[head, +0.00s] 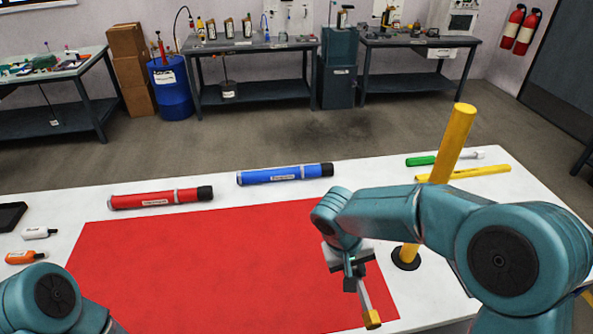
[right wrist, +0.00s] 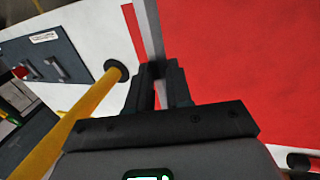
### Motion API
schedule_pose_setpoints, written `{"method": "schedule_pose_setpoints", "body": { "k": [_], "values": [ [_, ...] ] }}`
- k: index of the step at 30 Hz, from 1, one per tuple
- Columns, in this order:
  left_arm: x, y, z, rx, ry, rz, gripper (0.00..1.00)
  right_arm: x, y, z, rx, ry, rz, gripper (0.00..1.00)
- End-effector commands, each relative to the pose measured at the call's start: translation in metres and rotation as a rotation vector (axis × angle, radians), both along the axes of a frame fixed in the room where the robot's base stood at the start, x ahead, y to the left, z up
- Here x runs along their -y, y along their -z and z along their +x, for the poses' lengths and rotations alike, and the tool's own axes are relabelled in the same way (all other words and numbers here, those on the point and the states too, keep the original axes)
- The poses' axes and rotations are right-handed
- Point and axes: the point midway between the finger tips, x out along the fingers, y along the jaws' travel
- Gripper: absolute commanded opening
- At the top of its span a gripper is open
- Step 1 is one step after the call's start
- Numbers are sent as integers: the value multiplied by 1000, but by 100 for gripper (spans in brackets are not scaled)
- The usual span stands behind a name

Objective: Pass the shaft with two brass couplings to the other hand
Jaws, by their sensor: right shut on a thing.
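The shaft (head: 365,297) is a thin grey bar with a brass coupling (head: 372,319) on its lower end in the head view. A second coupling does not show; the far end is hidden behind my gripper and arm. My right gripper (head: 354,278) is shut on the shaft and holds it over the right part of the red mat, slanting toward the front. In the right wrist view the shaft (right wrist: 148,30) runs up out of the picture from between the fingers (right wrist: 158,72). Of my left arm only a link shows at the lower left; its gripper is out of view.
A yellow post (head: 452,140) on a black base stands right of the red mat (head: 220,270), close to my right arm. A red tube (head: 155,199) and blue tube (head: 285,174) lie behind the mat. Green (head: 425,160) and yellow (head: 480,172) rods lie back right. The mat's middle is clear.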

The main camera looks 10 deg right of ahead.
Motion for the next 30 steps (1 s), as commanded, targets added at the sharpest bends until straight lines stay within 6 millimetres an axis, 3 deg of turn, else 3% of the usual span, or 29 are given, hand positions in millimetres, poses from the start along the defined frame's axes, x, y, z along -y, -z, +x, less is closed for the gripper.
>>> {"method": "schedule_pose_setpoints", "body": {
  "k": [4,8,21,27,30],
  "values": [
    [0,0,0,0,0,0,0,-6,0,1,2,-16,1,0],
    [0,0,0,0,0,0,0,-29,1,3,3,-93,1,0],
    [0,0,0,0,0,0,0,-163,11,15,3,-543,1,0],
    [0,0,0,0,0,0,0,-211,14,20,2,-709,0,0],
    [0,0,0,0,0,0,0,-226,15,22,2,-761,1,0]
  ]
}}
